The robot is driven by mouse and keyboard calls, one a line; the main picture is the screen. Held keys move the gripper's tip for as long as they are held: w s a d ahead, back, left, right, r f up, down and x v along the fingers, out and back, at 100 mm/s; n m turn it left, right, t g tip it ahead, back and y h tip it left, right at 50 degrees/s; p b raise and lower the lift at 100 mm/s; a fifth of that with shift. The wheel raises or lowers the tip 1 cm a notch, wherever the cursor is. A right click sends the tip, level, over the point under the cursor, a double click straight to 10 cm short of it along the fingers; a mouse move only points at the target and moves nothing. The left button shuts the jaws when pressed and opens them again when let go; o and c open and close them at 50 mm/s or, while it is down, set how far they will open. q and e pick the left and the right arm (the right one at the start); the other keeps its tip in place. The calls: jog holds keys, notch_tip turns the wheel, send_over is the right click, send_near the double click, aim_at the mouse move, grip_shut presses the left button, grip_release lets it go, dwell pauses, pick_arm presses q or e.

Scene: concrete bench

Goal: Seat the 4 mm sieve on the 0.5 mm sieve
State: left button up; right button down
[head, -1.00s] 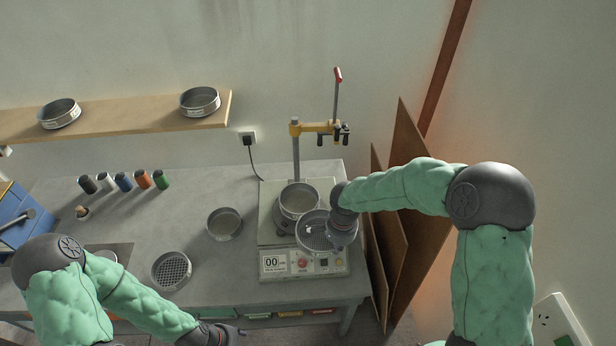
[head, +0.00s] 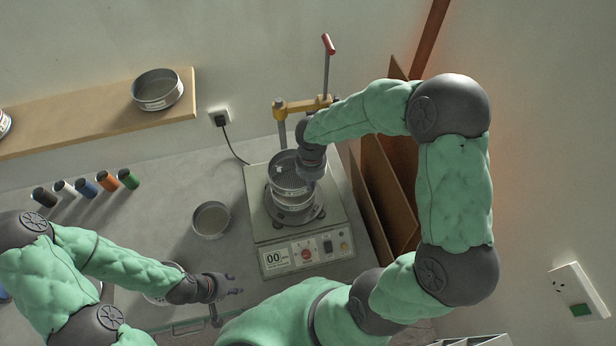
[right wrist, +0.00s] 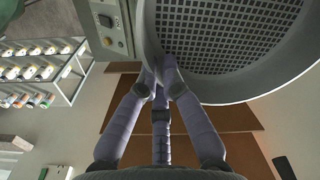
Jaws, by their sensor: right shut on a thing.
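My right gripper (head: 308,172) is shut on the wall of a sieve with a square mesh (head: 287,165), taken as the 4 mm sieve; its size mark is not readable. In the right wrist view the fingers (right wrist: 160,85) pinch its metal wall, and the coarse mesh (right wrist: 225,35) fills the top right. The held sieve is over the metal sieve on the shaker (head: 293,202), taken as the 0.5 mm sieve. It looks slightly tilted, and I cannot tell whether the rims touch. My left gripper (head: 232,288) is low over the bench front, its finger opening unclear.
The shaker (head: 265,232) has a clamp post with a yellow arm (head: 296,106) just behind the sieves. Another sieve (head: 211,219) lies on the bench to the left. A shelf (head: 110,118) holds a sieve (head: 157,90). Brown boards (head: 385,200) lean at the right.

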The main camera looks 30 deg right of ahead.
aim_at(310, 204)
jog(key=shift+w+f, duration=0.15)
jog(key=shift+f, duration=0.3)
jog(key=shift+f+b, duration=0.85)
jog(key=shift+f, duration=0.65)
jog(key=shift+f+b, duration=0.7)
jog(key=shift+b, duration=0.2)
pick_arm(q)
notch_tip(310, 204, down, 4)
jog(key=shift+w+r, duration=0.1)
jog(key=shift+f+b, duration=0.35)
jog(key=shift+b, duration=0.05)
jog(key=shift+f+b, duration=0.8)
pick_arm(e)
jog(key=shift+f, duration=0.6)
jog(key=c, duration=1.3)
grip_release()
